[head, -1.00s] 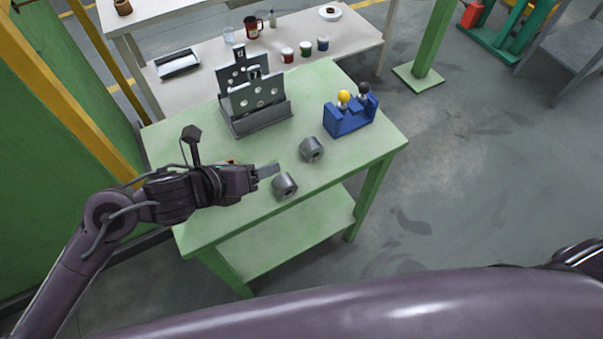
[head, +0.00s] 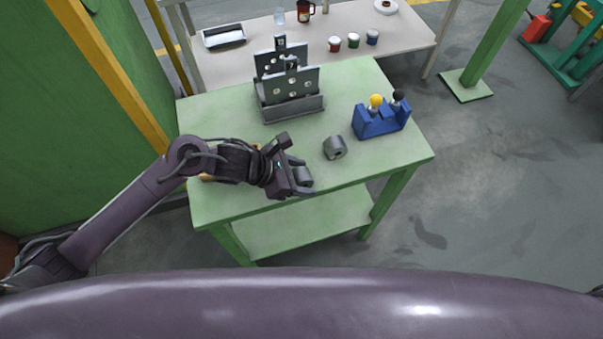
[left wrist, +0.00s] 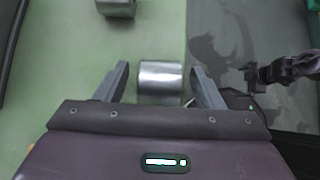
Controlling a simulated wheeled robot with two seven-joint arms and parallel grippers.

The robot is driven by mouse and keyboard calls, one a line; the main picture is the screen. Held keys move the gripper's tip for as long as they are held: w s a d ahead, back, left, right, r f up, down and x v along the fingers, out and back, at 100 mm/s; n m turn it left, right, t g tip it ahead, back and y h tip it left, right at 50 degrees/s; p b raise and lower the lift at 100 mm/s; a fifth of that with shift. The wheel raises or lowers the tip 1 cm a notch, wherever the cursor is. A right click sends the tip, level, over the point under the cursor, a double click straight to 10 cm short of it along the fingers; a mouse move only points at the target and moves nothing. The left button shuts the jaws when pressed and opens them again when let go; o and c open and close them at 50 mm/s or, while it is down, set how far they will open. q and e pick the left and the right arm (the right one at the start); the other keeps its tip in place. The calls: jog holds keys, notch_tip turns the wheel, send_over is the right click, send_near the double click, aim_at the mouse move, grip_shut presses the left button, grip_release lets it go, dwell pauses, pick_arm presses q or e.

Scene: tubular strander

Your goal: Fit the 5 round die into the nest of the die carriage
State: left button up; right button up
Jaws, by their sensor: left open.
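Two grey metal round dies are on the green table. The near die (head: 304,176) lies between the spread fingers of my left gripper (head: 306,180). In the left wrist view that die (left wrist: 160,82) sits between the two open fingers, with a gap visible on each side. The other die (head: 335,147) lies free, farther right, and its end shows a dark hole. A blue block (head: 380,122), which may be the die carriage, stands at the table's right side; its nest is not clear. My right gripper (left wrist: 258,76) appears small and dark at the right of the wrist view; its jaws are unclear.
A grey rack (head: 292,107) with upright plates with holes stands at the back of the green table (head: 225,125). Yellow and black knobs top the blue block. A pale bench (head: 390,42) behind carries small pots, a mug and a tray.

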pick_arm(q)
jog(key=shift+d+f, duration=0.15)
grip_shut()
jog(key=shift+w, duration=0.1)
jog(key=shift+r, duration=0.25)
